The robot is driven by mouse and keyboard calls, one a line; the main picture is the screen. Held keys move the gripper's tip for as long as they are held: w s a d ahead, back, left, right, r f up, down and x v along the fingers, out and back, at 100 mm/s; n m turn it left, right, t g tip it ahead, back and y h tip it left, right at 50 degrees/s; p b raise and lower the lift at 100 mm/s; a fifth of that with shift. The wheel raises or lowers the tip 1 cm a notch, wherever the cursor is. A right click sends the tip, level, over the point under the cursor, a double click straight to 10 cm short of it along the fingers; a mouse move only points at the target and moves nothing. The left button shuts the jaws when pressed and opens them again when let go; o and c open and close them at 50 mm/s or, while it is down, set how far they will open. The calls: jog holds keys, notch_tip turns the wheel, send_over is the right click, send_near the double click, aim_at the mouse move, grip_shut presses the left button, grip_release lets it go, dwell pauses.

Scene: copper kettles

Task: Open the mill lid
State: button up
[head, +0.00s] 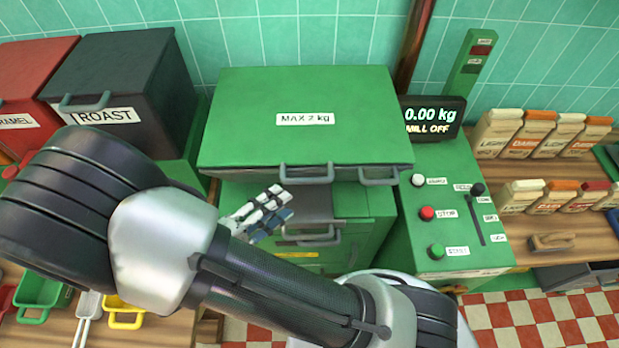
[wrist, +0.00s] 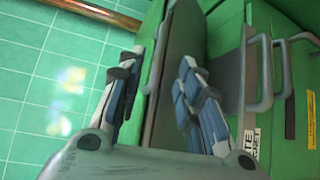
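The mill lid (head: 240,115) is a wide green panel marked "MAX 2 kg". It lies shut on the mill. Two grey handles sit on its front edge, a left one (head: 306,175) and a right one (head: 385,176). My gripper (head: 264,213) is just below and left of the left handle, in front of the mill. In the wrist view my gripper (wrist: 155,105) is open, its fingers wide apart. A grey handle (wrist: 152,70) and green edge show between the fingers; I see no clear contact.
Below the lid is a grey drawer-like front with a handle (head: 310,237). To the right is a control panel (head: 455,225) with buttons and a slider. A display (head: 432,115) reads "0.00 kg MILL OFF". A dark ROAST bin (head: 125,75) stands left.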

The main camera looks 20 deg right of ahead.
aim_at(307, 183)
jog(key=x, duration=1)
jog(key=shift+w+d+f, duration=0.1)
jog(key=shift+w+d, duration=0.1)
jog(key=shift+d, duration=0.05)
jog(key=shift+c, duration=0.6)
grip_shut()
